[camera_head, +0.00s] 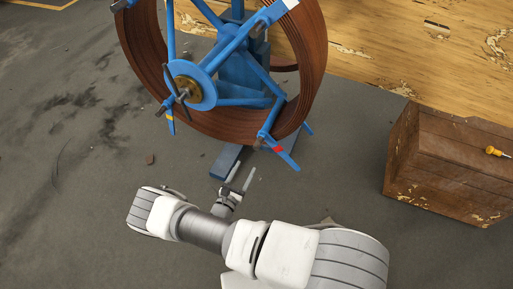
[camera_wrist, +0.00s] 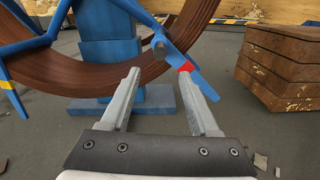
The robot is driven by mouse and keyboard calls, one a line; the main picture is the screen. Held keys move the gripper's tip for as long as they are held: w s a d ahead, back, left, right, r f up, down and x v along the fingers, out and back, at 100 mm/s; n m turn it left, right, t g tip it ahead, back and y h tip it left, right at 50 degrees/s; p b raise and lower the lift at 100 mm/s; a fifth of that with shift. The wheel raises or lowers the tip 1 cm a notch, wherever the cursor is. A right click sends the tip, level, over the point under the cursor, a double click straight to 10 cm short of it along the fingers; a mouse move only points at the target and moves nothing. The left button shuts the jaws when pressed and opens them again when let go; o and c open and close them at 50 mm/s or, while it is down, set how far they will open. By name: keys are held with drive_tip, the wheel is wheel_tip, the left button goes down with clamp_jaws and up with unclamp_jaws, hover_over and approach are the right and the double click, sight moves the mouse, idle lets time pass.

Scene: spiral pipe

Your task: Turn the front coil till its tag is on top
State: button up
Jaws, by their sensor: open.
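The front coil (camera_head: 151,75) is a wide ring of reddish-brown pipe on a blue spoked reel with a brass hub (camera_head: 187,90). Its blue spoke ends carry coloured bands: red (camera_head: 278,149) at lower right, yellow (camera_head: 170,116) at lower left, white (camera_head: 290,4) at upper right. I cannot tell which one is the tag. My gripper (camera_head: 243,178) is open and empty, below the coil's lower rim. In the wrist view my gripper (camera_wrist: 160,73) faces the red-banded spoke end (camera_wrist: 203,82), which shows just past the right finger; contact is not clear.
A blue stand (camera_wrist: 156,101) holds the reel on the grey floor. A brown wooden crate (camera_head: 440,160) stands to the right, with a small yellow-handled tool (camera_head: 495,152) on top. A worn wooden surface (camera_head: 400,45) lies behind. The floor at left is mostly open.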

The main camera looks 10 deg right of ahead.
sight(257, 147)
drive_tip(key=shift+b+x, duration=1.4)
drive_tip(key=shift+x, duration=4.55)
clamp_jaws()
